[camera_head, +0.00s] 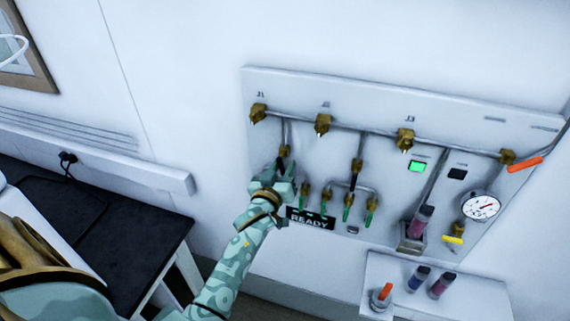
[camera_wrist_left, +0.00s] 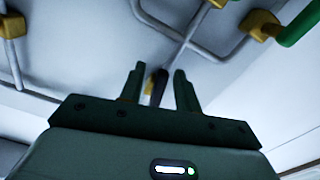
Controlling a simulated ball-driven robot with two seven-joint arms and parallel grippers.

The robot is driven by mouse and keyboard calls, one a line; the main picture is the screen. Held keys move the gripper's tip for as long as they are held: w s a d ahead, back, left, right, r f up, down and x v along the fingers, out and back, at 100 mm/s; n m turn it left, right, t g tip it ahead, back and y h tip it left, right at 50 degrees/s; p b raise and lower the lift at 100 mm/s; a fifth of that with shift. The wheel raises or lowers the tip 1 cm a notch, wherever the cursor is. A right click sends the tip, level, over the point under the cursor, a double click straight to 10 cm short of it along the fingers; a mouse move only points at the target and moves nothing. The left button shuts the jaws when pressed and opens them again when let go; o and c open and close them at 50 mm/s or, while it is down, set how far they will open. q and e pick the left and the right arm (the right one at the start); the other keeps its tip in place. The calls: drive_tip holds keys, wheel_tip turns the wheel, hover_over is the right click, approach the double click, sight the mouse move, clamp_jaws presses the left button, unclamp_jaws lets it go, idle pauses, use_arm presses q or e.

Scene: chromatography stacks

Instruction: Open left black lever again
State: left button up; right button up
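The left black lever (camera_head: 283,151) hangs below a brass valve on the left vertical pipe of the white wall panel. My left gripper (camera_head: 279,174) is at its lower end. In the left wrist view the dark lever (camera_wrist_left: 159,86) shows between the two fingertips of my left gripper (camera_wrist_left: 160,76). Gaps show beside the lever, so the fingers look open around it; I cannot tell if one touches. A second black lever (camera_head: 356,168) hangs on the middle pipe. My right gripper is not in view.
Several green levers (camera_head: 348,214) hang close to the right of my left gripper, above a READY sign (camera_head: 310,219). A gauge (camera_head: 481,207), orange lever (camera_head: 525,165) and yellow lever (camera_head: 453,239) are at the right. Dark vials (camera_head: 419,279) stand on a white ledge below.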

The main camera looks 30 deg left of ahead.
use_arm(q)
drive_tip(key=shift+s+r, duration=0.1)
drive_tip(key=shift+s, duration=0.05)
clamp_jaws()
drive_tip(key=shift+s+a+m+p, duration=0.1)
drive_tip(key=shift+a+m+p, duration=0.1)
drive_tip(key=shift+m, duration=0.6)
drive_tip(key=shift+a+m+p, duration=0.1)
drive_tip(key=shift+a+m, duration=0.1)
drive_tip(key=shift+m, duration=0.6)
unclamp_jaws()
